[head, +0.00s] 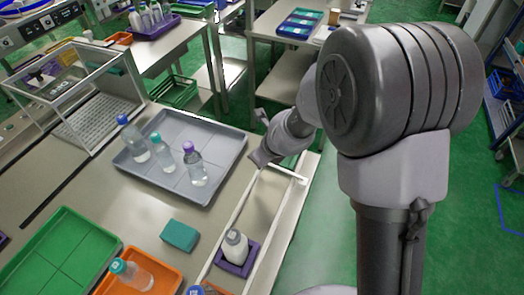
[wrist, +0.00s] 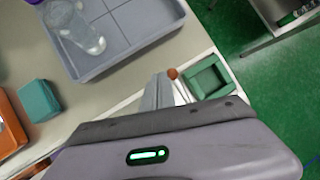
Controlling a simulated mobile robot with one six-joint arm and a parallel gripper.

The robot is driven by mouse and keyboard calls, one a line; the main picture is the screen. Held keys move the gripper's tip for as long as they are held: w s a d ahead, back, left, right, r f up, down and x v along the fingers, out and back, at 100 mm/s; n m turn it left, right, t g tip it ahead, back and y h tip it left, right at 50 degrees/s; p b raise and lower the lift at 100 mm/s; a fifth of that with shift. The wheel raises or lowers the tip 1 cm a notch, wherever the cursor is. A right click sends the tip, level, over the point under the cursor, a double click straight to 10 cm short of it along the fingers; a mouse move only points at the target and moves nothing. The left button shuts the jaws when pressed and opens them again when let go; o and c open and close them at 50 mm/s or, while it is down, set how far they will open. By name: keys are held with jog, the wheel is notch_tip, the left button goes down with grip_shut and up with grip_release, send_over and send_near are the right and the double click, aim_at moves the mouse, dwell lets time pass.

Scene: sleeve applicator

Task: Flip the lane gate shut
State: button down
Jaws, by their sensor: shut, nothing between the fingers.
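The lane (head: 228,222) is a narrow strip between white rails along the right edge of the bench. At its far end is a white bar (head: 288,174), seemingly part of the lane gate. In the wrist view a small orange-brown knob (wrist: 172,73) shows there, beside a green square frame (wrist: 205,76). I cannot tell the gate's position, as my gripper hides part of it. My gripper (head: 260,158) is shut and empty at the lane's far end. In the wrist view its grey fingers (wrist: 157,90) are close beside the knob; contact is unclear.
A grey tray (head: 226,160) with several bottles lies left of my gripper. A white bottle (head: 236,246) stands in a purple holder (head: 231,267) in the near lane. A teal block (head: 180,235), an orange tray (head: 107,289) and a green tray (head: 55,262) are nearer left.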

jog(key=p+v, duration=0.4)
jog(key=v, duration=0.5)
jog(key=shift+r, duration=0.15)
